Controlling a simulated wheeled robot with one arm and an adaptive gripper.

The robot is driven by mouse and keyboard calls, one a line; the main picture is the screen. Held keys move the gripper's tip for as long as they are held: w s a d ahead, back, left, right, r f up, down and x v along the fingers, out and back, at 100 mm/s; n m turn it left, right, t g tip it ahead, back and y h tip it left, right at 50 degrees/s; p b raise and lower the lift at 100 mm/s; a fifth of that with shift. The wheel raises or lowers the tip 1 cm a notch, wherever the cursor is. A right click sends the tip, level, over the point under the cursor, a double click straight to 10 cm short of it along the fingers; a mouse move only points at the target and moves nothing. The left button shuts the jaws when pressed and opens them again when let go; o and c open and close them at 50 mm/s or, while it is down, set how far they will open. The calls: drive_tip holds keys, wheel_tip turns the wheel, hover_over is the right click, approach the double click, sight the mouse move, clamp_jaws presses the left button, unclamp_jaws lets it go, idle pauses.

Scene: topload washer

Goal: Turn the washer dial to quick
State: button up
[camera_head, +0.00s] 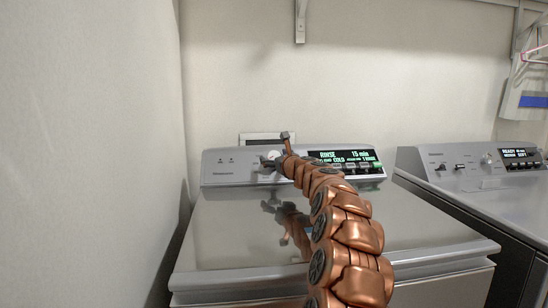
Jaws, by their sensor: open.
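The washer (230,225) stands in the middle, with a silver control panel (222,172) along its back. A pale round knob, which looks like the dial (273,155), shows between my fingertips on the panel. My gripper (276,150) is open around or just in front of it. One finger is above and right of the knob, the other lower left. I cannot tell whether they touch it. The panel's display (344,156) reads RINSE, 15 min and COLD, with smaller text hard to read. My copper arm hides part of the panel and lid.
A second appliance (460,185) with its own knobs and lit display stands close on the right. A wall (85,150) runs along the left. A bracket (300,20) hangs on the back wall. A hanger and a white-blue item hang at upper right.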

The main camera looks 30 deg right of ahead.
drive_tip(key=shift+w, duration=0.3)
drive_tip(key=c, duration=1.2)
